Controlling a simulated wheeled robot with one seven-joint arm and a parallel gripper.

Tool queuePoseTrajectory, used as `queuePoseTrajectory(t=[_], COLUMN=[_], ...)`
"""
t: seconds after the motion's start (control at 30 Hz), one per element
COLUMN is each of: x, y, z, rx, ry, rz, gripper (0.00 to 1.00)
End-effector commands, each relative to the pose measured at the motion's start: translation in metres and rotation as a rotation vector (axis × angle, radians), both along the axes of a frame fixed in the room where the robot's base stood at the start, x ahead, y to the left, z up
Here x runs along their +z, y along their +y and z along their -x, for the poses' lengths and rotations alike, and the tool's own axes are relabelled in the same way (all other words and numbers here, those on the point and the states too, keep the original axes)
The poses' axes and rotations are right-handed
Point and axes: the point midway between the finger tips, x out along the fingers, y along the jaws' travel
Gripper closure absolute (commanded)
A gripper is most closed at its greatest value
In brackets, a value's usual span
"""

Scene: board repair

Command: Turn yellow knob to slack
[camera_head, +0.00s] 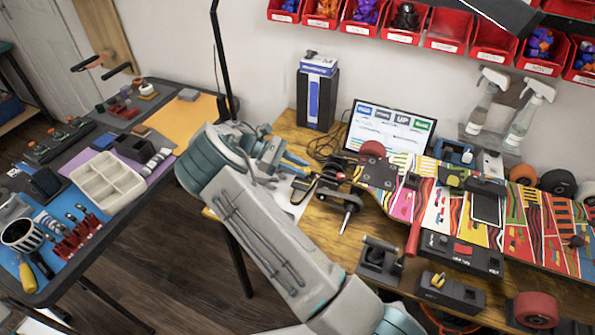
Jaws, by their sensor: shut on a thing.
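A small yellow knob (438,280) stands on top of a black box (465,297) at the front edge of the wooden bench. Its lettering and setting are too small to read. My arm reaches up from the bottom and bends at a teal joint, and my gripper (268,170) is at the bench's left end. It is well to the left of the yellow knob and apart from it. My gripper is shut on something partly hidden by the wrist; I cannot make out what.
A black control box (460,257) with a red part is behind the knob's box. A black fixture (380,262) is left of it. A crowded dark table (70,285) is left, with floor between.

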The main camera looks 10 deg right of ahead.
Motion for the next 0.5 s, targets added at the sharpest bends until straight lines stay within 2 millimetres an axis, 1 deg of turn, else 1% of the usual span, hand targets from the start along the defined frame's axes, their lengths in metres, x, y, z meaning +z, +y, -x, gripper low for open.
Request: queuePoseTrajectory(t=[0.03,0.2,0.5], x=[-0.0023,-0.0014,0.0005], y=[-0.0021,-0.0037,-0.0058], z=[-0.0031,-0.0053,-0.0075], rx=[-0.045,-0.188,-0.371], ry=[-0.005,-0.003,0.000], rz=[-0.002,-0.001,-0.001], gripper=[0.98,0.98,0.98])
